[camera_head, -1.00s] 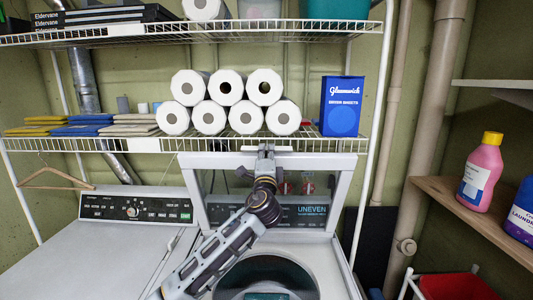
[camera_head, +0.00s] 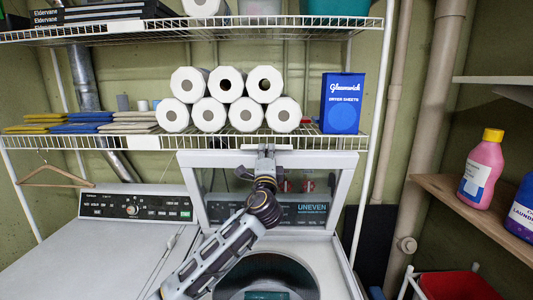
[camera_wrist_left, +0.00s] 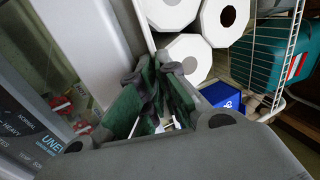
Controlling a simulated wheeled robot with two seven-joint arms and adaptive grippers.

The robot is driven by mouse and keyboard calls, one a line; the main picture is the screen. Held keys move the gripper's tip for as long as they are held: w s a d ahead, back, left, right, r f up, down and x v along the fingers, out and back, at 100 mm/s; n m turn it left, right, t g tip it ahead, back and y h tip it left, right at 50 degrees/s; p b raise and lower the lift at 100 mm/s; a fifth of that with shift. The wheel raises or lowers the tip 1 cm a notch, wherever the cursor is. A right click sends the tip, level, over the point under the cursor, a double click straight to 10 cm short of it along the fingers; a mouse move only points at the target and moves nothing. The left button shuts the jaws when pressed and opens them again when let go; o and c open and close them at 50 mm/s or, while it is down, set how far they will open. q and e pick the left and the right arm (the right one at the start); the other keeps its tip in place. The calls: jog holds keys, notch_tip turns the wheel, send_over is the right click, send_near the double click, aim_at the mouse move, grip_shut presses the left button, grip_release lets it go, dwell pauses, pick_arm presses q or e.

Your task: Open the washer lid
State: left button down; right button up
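The washer lid (camera_head: 189,172) stands raised and close to upright at the back of the washer (camera_head: 334,264). It is a pale frame around a see-through window. The washer's drum opening (camera_head: 296,268) is uncovered below it. My left gripper (camera_head: 266,149) is at the lid's top edge, with my arm crossing in front of the window. In the left wrist view, its green-padded fingers (camera_wrist_left: 158,85) are close together with nothing seen held between them. A pale panel, seemingly the lid (camera_wrist_left: 85,40), lies beside them. Contact cannot be made out. My right gripper is not in view.
A wire shelf (camera_head: 330,146) with paper rolls (camera_head: 227,84) and a blue dryer-sheet box (camera_head: 341,104) runs just above and behind the lid. A second machine (camera_head: 100,245) stands left. A wooden shelf (camera_head: 470,213) with a pink bottle (camera_head: 481,172) is right.

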pick_arm(q)
jog(key=s+f+t+b, duration=0.2)
jog(key=s+f+b, duration=0.3)
jog(key=s+b, duration=0.4)
jog(key=shift+s+f+b, duration=0.3)
jog(key=shift+s+b, duration=0.05)
jog(key=shift+b, duration=0.8)
jog(key=c, duration=2)
grip_release()
jog(key=shift+f+v, duration=0.1)
jog(key=shift+v, duration=2.85)
jog(key=shift+f+v, duration=0.15)
jog(key=shift+v, duration=2.8)
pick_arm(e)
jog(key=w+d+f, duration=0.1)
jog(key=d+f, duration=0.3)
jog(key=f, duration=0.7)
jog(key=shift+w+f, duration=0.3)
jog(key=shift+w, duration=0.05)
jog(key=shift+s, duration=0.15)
